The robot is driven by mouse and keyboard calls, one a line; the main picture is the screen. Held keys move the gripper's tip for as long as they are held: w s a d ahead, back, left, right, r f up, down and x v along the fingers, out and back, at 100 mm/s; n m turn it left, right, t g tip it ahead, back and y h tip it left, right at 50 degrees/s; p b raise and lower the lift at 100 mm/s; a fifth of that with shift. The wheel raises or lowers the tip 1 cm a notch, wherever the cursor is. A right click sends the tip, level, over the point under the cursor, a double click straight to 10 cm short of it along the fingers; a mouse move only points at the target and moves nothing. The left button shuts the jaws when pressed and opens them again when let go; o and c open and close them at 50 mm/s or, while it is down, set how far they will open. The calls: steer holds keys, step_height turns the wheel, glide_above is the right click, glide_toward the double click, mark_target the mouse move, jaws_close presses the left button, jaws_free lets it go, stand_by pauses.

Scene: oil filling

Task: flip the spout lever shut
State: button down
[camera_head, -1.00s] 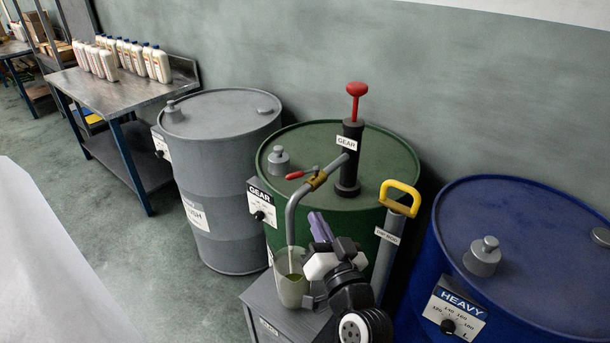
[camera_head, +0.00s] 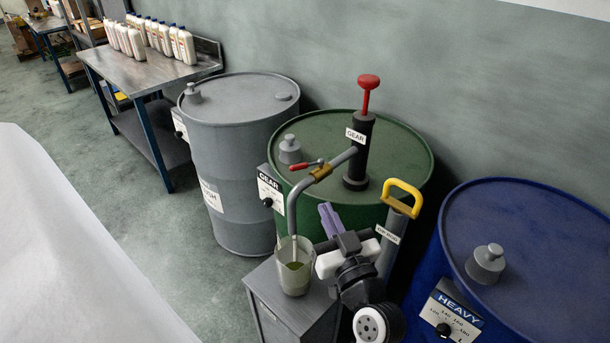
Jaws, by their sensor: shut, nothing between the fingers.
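The spout lever (camera_head: 300,167) has a red grip and points left from a brass valve (camera_head: 321,172) on the grey spout pipe (camera_head: 296,199). The pipe comes from the black GEAR pump (camera_head: 358,155) with a red plunger handle on the green drum (camera_head: 402,150). It bends down into a clear jug (camera_head: 293,270) holding some greenish oil. My gripper (camera_head: 327,211), with purple fingers, is shut and empty. It points up, to the right of the jug and below the lever, apart from it. I cannot tell whether oil is flowing.
The jug stands on a grey cabinet (camera_head: 283,303). A yellow-handled grey tube (camera_head: 402,192) stands close on the right of my gripper. A blue HEAVY drum (camera_head: 545,235) is at right, a grey drum (camera_head: 245,125) at left. A bench (camera_head: 130,73) holds several white bottles.

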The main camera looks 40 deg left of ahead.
mark_target(304, 187)
steer(key=shift+a, duration=0.1)
steer(key=b+x, duration=0.2)
steer(key=b, duration=0.4)
steer(key=b+x, duration=0.2)
steer(key=b, duration=0.5)
steer(key=shift+w+a+f, duration=0.2)
steer(key=shift+w+a, duration=0.05)
steer(key=shift+a, duration=0.05)
steer(key=f+p+x, duration=0.1)
steer(key=p+x, duration=0.1)
steer(key=x, duration=0.6)
steer(key=shift+a+f+p, duration=0.15)
steer(key=shift+f+p, duration=0.2)
steer(key=shift+f, duration=0.25)
steer(key=shift+w, duration=0.15)
steer(key=shift+a+t, duration=0.15)
steer(key=shift+t, duration=0.15)
